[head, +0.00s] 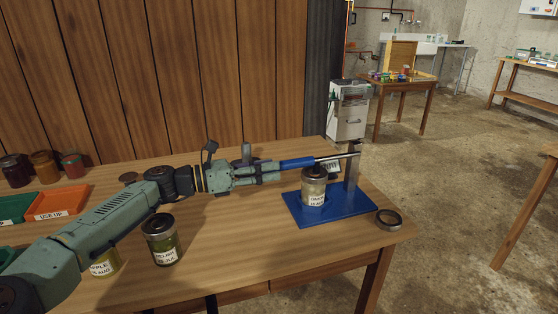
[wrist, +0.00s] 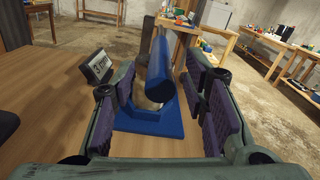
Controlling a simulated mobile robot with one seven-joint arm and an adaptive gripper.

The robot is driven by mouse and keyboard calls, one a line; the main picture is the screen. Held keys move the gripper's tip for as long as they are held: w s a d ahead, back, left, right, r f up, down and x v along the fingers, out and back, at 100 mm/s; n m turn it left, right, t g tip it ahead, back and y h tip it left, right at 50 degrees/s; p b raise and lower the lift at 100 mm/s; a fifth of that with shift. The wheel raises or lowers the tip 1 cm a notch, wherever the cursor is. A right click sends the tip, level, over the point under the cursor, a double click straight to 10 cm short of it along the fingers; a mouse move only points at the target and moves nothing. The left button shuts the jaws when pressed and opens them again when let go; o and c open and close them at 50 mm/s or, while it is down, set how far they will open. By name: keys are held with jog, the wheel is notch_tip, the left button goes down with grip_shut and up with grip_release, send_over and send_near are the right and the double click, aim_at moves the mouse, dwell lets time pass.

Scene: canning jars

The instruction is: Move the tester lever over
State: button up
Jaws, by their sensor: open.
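The tester has a blue base (head: 340,207), an upright metal post (head: 352,172) and a lever with a blue grip (head: 297,162). The lever lies roughly level, its grip pointing left toward my gripper. A labelled jar (head: 313,188) stands on the base under the lever. My gripper (head: 275,171) is open at the grip's free end. In the wrist view the blue grip (wrist: 160,72) shows between the two spread fingers (wrist: 163,90), with gaps on both sides. The jar is mostly hidden there behind the grip, above the blue base (wrist: 150,124).
A small display (wrist: 97,65) stands beside the tester. A loose ring or lid (head: 389,218) lies near the table's right edge. A relish jar (head: 162,240) and an apple jar (head: 105,263) stand near my arm. An orange tray (head: 57,203) and more jars are at left.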

jog(key=shift+p+x, duration=0.4)
jog(key=shift+x, duration=1.45)
jog(key=shift+c, duration=0.5)
grip_shut()
